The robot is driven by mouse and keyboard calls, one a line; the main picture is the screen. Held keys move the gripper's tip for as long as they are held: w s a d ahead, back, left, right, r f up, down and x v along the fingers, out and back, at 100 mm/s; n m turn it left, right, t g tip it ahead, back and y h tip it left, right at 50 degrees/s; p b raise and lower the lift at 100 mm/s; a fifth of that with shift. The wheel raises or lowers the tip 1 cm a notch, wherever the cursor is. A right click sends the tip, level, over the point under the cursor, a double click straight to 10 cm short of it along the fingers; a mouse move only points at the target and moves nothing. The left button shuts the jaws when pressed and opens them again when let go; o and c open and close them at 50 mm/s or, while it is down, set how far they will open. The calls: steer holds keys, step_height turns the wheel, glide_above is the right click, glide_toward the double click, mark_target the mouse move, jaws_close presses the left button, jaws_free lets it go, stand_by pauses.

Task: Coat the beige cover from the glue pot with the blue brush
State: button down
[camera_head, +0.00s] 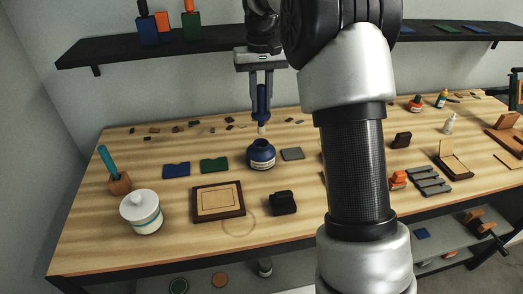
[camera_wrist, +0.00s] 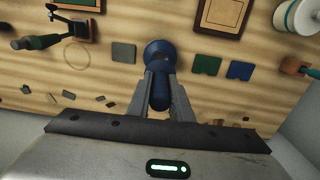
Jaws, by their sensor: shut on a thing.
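My gripper (camera_head: 262,90) points down, shut on the blue brush (camera_head: 262,103), which hangs upright with its pale tip down. The brush tip is at or just above the mouth of the dark blue glue pot (camera_head: 261,157), which has a white label; I cannot tell if it is inside. In the wrist view the brush (camera_wrist: 160,95) lies between the fingers, in line with the pot (camera_wrist: 158,48). The beige cover (camera_head: 217,201) lies flat in a dark brown frame, in front and left of the pot. It also shows in the wrist view (camera_wrist: 222,13).
A white lidded jar (camera_head: 141,212) stands left of the cover. Blue (camera_head: 176,170) and green (camera_head: 214,166) cards and a grey plate (camera_head: 292,154) lie beside the pot. My arm hides part of the table.

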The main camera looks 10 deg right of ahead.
mark_target(261, 126)
steer(key=shift+f+b, duration=2.2)
steer(key=shift+f, duration=2.5)
steer(key=shift+w+r+p, duration=0.1)
steer(key=shift+w+p, duration=0.2)
steer(key=shift+p, duration=0.25)
steer(key=shift+w, duration=0.2)
steer(key=shift+s, duration=0.5)
steer(key=shift+w+p, duration=0.3)
steer(key=shift+p, duration=0.2)
steer(key=shift+w, duration=0.25)
steer(key=shift+p, duration=0.3)
